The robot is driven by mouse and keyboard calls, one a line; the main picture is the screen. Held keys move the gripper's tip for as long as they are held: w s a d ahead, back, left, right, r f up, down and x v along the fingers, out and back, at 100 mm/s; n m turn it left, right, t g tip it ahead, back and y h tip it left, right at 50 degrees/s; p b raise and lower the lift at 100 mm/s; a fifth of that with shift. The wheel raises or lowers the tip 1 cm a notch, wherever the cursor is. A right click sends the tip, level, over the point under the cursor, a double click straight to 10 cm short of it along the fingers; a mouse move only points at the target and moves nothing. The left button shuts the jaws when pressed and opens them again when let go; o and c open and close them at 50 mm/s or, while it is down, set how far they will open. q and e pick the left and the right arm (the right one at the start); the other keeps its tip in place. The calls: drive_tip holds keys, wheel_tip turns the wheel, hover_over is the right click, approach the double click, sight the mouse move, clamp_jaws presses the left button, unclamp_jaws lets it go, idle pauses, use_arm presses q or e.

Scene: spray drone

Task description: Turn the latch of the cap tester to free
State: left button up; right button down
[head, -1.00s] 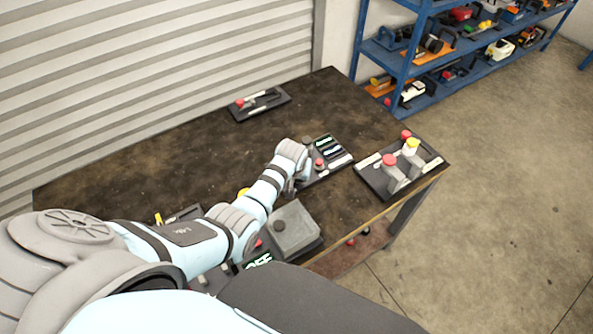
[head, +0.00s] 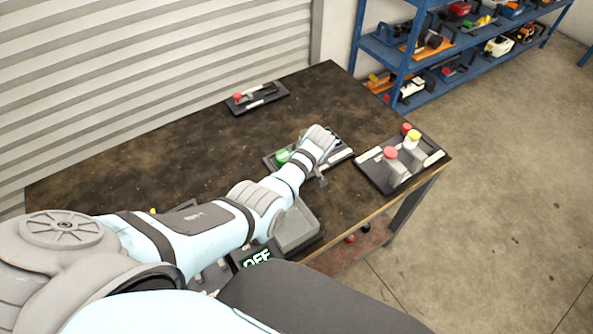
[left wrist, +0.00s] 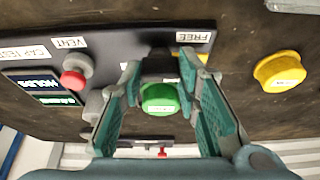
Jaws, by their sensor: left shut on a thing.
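The cap tester (left wrist: 118,36) is a dark panel with VENT and FREE labels, a lit screen (left wrist: 45,88) reading HOLDS and a red button (left wrist: 74,78). A green cap (left wrist: 160,98) sits on it; this cap also shows in the head view (head: 282,156). In the left wrist view, my left gripper (left wrist: 158,66) has its fingertips on either side of a dark piece, which looks like the latch (left wrist: 157,70), beside the FREE label. The fingers hide part of it, so its exact angle is unclear. My right gripper is not in view.
A yellow cap (left wrist: 280,70) lies on the dark table near the tester. A tray with red and yellow caps (head: 432,154) stands at the right edge. Another panel (head: 258,98) lies at the back. A grey box (head: 298,228) sits nearer me. The back middle table is clear.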

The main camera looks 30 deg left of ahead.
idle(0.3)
use_arm(q)
drive_tip(key=o, duration=1.2)
drive_tip(key=shift+c, duration=0.2)
drive_tip(key=shift+r, duration=0.1)
drive_tip(key=v, duration=1.1)
drive_tip(key=shift+d+r, duration=0.2)
drive_tip(key=shift+r, duration=0.2)
drive_tip(key=shift+a, duration=0.1)
